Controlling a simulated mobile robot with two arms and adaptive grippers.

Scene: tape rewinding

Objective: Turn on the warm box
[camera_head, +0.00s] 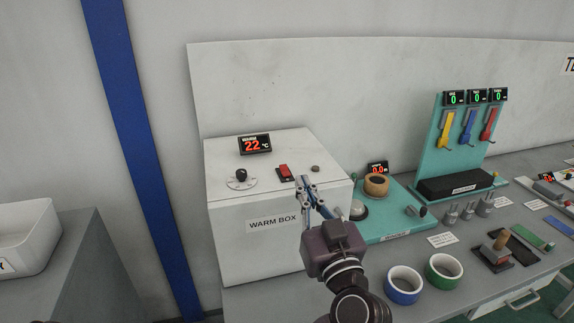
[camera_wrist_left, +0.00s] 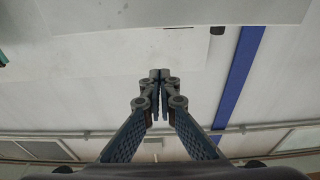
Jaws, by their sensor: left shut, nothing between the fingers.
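The warm box (camera_head: 240,250) is a white box at the left end of the counter, labelled on its front. On its top are a display (camera_head: 254,145) reading 22 °C, a black knob (camera_head: 241,175) on a round dial, a red switch (camera_head: 284,171) and a small grey button (camera_head: 316,169). My left gripper (camera_head: 304,182) is shut and empty, its fingertips by the top front edge, just right of and in front of the red switch. I cannot tell whether they touch the box. In the left wrist view the gripper (camera_wrist_left: 159,76) has its fingertips together. My right gripper is not in view.
Right of the box stands a teal station with a tan tape roll (camera_head: 376,185). A teal rack (camera_head: 462,130) holds coloured tools. A white bin (camera_head: 28,235) stands at far left.

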